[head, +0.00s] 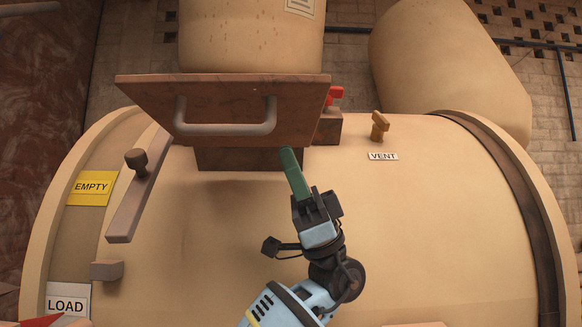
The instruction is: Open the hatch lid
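The hatch lid (235,100) is a reddish-brown square plate with a grey bar handle (225,129) on the face towards me. It stands tilted over a dark brown hatch frame (235,160) on top of the tan vessel. Its upper edge looks wider and nearer than its lower edge. The hatch opening is hidden. My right gripper is not in view.
A grey lever with a dark knob (137,160) lies left of the lid, by the EMPTY label (91,187). A LOAD label (67,303) is lower left. A red handle (334,94) and a VENT knob (379,126) stand right. The vessel's right top is clear.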

